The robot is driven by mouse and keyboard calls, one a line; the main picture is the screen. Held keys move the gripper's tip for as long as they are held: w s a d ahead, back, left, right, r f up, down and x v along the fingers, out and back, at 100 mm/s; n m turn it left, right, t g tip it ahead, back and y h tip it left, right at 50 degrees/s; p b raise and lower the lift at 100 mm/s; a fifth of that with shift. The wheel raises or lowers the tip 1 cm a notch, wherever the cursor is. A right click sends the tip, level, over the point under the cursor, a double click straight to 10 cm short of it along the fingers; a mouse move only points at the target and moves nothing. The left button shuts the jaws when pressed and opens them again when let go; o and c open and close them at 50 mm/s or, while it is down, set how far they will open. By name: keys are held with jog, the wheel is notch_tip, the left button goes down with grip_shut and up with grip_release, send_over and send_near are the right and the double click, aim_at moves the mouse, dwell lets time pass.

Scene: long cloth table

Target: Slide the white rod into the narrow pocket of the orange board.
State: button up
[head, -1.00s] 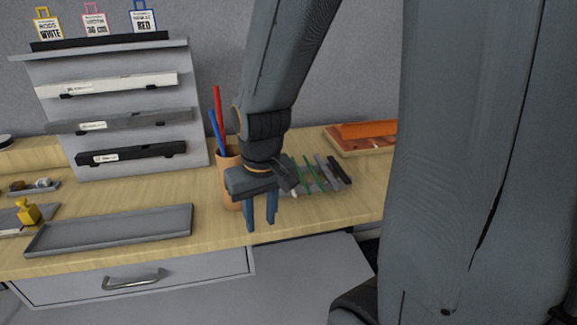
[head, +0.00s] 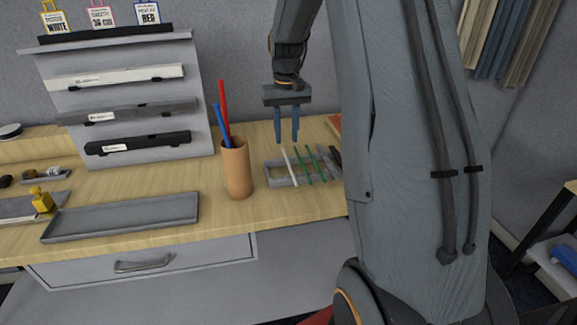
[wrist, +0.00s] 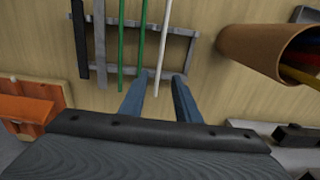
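The white rod (head: 290,167) lies on a small grey rack (head: 275,174) on the table, left of two green rods (head: 309,165). In the wrist view the white rod (wrist: 163,45) reaches toward the space between my fingers. My gripper (head: 288,140) points down above the far end of the rods, its two blue fingers apart with nothing between them. It also shows open in the wrist view (wrist: 158,80). The orange board (wrist: 28,112) is at the left of the wrist view; in the head view my arm hides most of it. Its narrow pocket cannot be made out.
A tan cup (head: 236,168) with a red and a blue stick stands left of the rack. Dark rods (wrist: 80,45) lie in the rack beyond the green ones. An empty grey tray (head: 120,215) lies at the front left. A stepped display (head: 120,105) holds white, grey and black bars.

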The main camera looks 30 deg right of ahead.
aim_at(287, 159)
jog(key=shift+d+f+p, duration=0.1)
jog(key=shift+f+p, duration=1.35)
jog(key=shift+f, duration=2.2)
grip_shut()
